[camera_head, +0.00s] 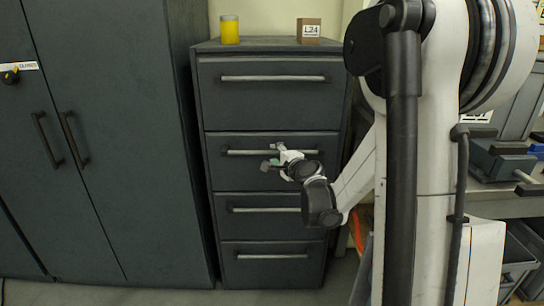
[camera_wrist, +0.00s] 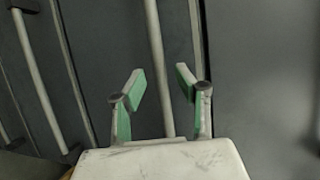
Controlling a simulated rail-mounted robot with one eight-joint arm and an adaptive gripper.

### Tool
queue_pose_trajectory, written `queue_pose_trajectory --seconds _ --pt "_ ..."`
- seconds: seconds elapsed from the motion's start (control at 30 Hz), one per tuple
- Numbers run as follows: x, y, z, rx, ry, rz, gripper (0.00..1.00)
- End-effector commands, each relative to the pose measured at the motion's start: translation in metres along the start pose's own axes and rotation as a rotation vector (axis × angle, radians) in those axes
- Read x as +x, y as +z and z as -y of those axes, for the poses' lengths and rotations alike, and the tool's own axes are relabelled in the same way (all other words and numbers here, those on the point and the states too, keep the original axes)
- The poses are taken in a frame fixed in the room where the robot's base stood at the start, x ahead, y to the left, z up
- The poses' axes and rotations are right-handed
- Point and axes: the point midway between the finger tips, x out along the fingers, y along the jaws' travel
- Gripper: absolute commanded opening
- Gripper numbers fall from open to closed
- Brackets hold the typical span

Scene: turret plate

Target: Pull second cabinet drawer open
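The second drawer (camera_head: 255,176) from the top of the dark grey cabinet looks flush with the drawers around it. Its pale bar handle (camera_head: 240,152) runs across the upper part of its front. My gripper (camera_head: 275,157) is at this handle, near its middle, coming from the right. In the wrist view, my gripper (camera_wrist: 160,77) is open, with two green-padded fingers. The handle bar (camera_wrist: 156,50) runs lengthwise in the picture and lies between the fingers. Gaps show on both sides of the bar. I cannot tell whether the fingertips reach past it in depth.
The top drawer (camera_head: 270,103) and two lower drawers (camera_head: 270,232) look shut. A yellow container (camera_head: 229,30) and a brown box (camera_head: 309,29) stand on the cabinet. A tall dark cupboard (camera_head: 110,150) is close on the left. A workbench (camera_head: 500,199) is at the right.

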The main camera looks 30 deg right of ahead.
Motion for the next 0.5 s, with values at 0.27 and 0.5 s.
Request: queue_pose_trajectory --seconds 0.27,0.5 --pt "0.029 0.0 -0.001 0.0 0.0 0.0 0.32" --pt "0.032 0.0 0.0 -0.001 0.0 0.0 0.32"
